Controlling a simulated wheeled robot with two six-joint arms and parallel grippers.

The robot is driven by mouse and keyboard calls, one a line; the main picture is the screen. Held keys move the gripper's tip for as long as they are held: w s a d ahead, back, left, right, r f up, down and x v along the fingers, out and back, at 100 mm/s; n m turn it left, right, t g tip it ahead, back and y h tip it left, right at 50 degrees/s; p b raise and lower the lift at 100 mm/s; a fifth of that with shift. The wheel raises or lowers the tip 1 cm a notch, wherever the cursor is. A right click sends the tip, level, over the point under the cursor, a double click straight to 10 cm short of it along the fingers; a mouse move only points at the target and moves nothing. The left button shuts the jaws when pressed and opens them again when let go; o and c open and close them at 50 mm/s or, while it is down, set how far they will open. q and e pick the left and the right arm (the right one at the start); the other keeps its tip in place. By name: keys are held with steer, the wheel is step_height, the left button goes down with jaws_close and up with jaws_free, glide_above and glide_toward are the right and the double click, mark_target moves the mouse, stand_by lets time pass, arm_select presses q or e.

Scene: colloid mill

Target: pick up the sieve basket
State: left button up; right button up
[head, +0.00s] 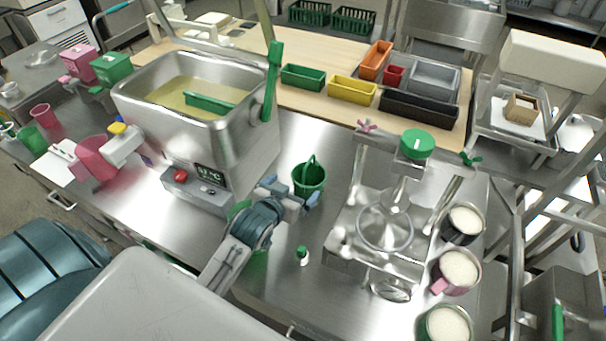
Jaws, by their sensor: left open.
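The green sieve basket (310,180) with its raised loop handle stands upright on the steel bench, between the steel vat and the colloid mill. My left gripper (291,191) reaches in from the lower left and is open. Its blue-grey fingertips are spread at the near left side of the basket, with one tip by the basket's lower edge. I cannot tell whether they touch it. The basket looks empty from here, though its inside is partly hidden. My right gripper is not in view.
A steel vat (235,131) of yellowish liquid stands left of the basket. The colloid mill (385,226) stands right, with several white-filled cups (459,271) beyond. Coloured bins (352,90) line the back.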

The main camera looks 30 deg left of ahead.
mark_target(303, 181)
arm_select(q)
steer(key=w, duration=0.2)
steer(key=w+p, duration=0.1)
steer(key=shift+w+d+f, duration=0.25)
steer(key=shift+d+f, duration=0.15)
steer(key=shift+w+a+f, duration=0.1)
steer(key=shift+w+f, duration=0.05)
steer(key=shift+w, duration=0.1)
steer(key=p+x, duration=0.2)
steer(key=x, duration=0.2)
steer(key=shift+w, duration=0.15)
steer(key=shift+w+f, duration=0.2)
steer(key=shift+w, duration=0.1)
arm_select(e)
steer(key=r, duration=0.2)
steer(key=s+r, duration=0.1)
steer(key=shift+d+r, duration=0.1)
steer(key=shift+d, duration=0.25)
arm_select(q)
steer(key=c, duration=1)
steer(key=shift+o, duration=0.2)
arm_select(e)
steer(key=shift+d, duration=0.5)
